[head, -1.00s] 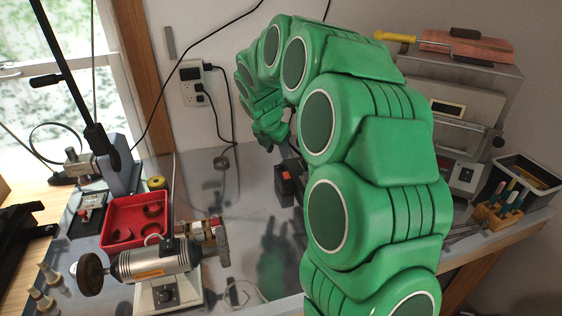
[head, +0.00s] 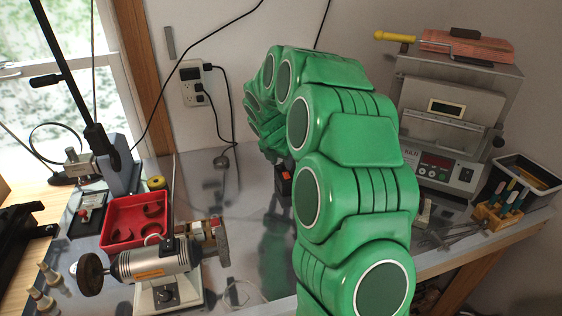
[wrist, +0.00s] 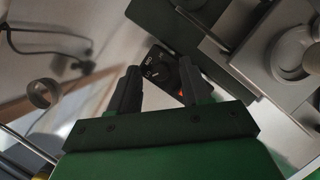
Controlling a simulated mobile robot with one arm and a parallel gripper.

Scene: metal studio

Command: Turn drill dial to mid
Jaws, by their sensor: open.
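The drill dial (wrist: 165,74) is a round black knob on a dark panel with white markings, in the upper middle of the wrist view. A small orange switch (wrist: 181,92) sits beside it. My gripper (wrist: 163,82) is open, with its two dark fingertips on either side of the panel in the picture. I cannot tell whether they touch the dial. In the head view a small dark box with an orange-red part (head: 285,185) is partly hidden behind my green arm, and the dial itself does not show there. My fingers are hidden there too.
A grey kiln (head: 440,130) stands at the back right, with a tool holder (head: 500,213) in front. A bench motor (head: 155,262) and a red tray (head: 133,212) are at the left. Cables hang from the wall outlet (head: 194,84).

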